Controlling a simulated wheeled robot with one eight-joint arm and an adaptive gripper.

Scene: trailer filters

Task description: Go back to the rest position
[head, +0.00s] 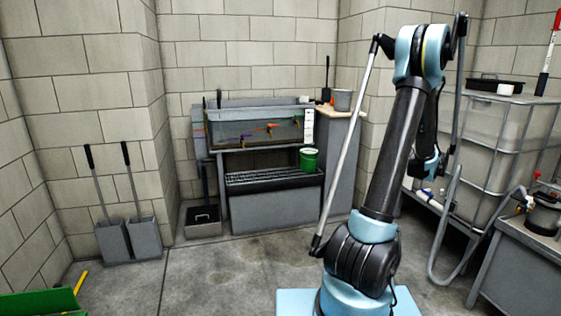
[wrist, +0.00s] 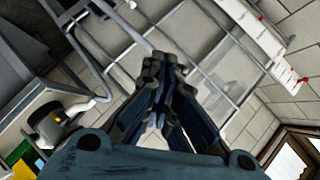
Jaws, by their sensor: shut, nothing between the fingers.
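My arm stands raised at the right of the head view, its dark upper link upright and its wrist end folded down behind it. My gripper (wrist: 163,75) shows in the middle of the wrist view, its dark fingers drawn together with nothing between them. It is in free air, pointing toward the caged tank and block wall. In the head view the fingers are mostly hidden or too small to make out.
A caged tank (head: 490,130) with a hose stands at the right, beside a grey bench (head: 530,255). A glass trough (head: 255,130) and a green bucket (head: 308,159) are at the back. Two grey dustpans (head: 128,238) lean at the left wall. The middle floor is clear.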

